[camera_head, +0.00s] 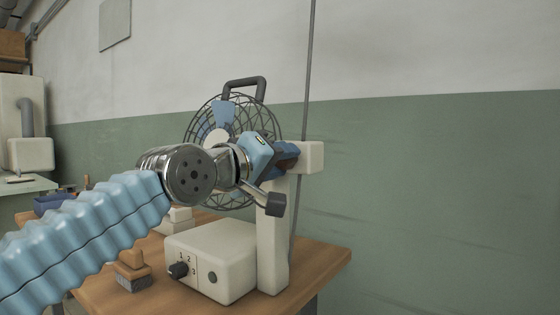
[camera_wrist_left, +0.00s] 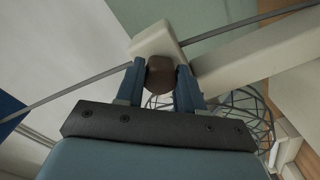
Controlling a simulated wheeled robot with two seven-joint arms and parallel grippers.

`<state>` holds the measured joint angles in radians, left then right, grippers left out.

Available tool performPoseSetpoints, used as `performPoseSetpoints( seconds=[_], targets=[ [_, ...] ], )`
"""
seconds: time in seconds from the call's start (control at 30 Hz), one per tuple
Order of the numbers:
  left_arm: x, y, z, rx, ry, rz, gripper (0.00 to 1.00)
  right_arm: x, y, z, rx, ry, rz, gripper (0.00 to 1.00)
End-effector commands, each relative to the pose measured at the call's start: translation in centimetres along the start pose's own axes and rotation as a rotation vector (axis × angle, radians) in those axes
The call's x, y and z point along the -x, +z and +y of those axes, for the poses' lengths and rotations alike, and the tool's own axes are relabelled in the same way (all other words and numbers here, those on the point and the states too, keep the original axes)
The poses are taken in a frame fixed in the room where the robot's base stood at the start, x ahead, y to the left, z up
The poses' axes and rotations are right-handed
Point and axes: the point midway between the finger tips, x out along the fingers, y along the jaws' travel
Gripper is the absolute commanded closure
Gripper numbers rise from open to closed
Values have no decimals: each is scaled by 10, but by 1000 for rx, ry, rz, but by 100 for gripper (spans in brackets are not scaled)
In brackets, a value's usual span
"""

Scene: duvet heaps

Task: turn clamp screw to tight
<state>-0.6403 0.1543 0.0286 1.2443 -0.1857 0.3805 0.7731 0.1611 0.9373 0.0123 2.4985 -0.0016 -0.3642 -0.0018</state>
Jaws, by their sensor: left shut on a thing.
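The clamp screw is a brown knob (camera_wrist_left: 160,74) set against a cream clamp block (camera_wrist_left: 157,40) in the left wrist view. My left gripper (camera_wrist_left: 161,68) has its two blue fingers on either side of the knob and is shut on it. In the head view the left gripper (camera_head: 286,154) reaches from the left to the cream clamp block (camera_head: 308,157) at the top of the upright post (camera_head: 273,240). The fingers and wrist hide most of the knob there. How tight the screw is cannot be seen. My right gripper is not in view.
A caged fan (camera_head: 205,113) with a dark handle stands behind my wrist. A cream control box (camera_head: 212,262) with a numbered dial sits on the wooden table (camera_head: 320,262), beside a brush (camera_head: 132,272). A thin grey rod (camera_head: 309,60) rises by the clamp. Space right of the table is free.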

Motion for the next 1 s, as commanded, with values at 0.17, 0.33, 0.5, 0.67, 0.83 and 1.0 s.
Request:
performPoseSetpoints(
  seconds=[0.17, 0.33, 0.5, 0.67, 0.83, 1.0],
  targets=[
    [0, 0, -1, -51, -2, -1, 93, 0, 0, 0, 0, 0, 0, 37],
    [0, 0, -1, -156, -2, -1, 93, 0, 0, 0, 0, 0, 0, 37],
    [0, 0, -2, -305, -3, -1, 93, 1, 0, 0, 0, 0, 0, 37],
    [0, 0, -2, -457, -3, -1, 93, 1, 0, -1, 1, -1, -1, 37],
    [0, 0, -2, -621, -3, -2, 93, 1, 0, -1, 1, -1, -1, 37],
    [0, 0, -2, -781, -2, -2, 93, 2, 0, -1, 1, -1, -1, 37]
  ],
)
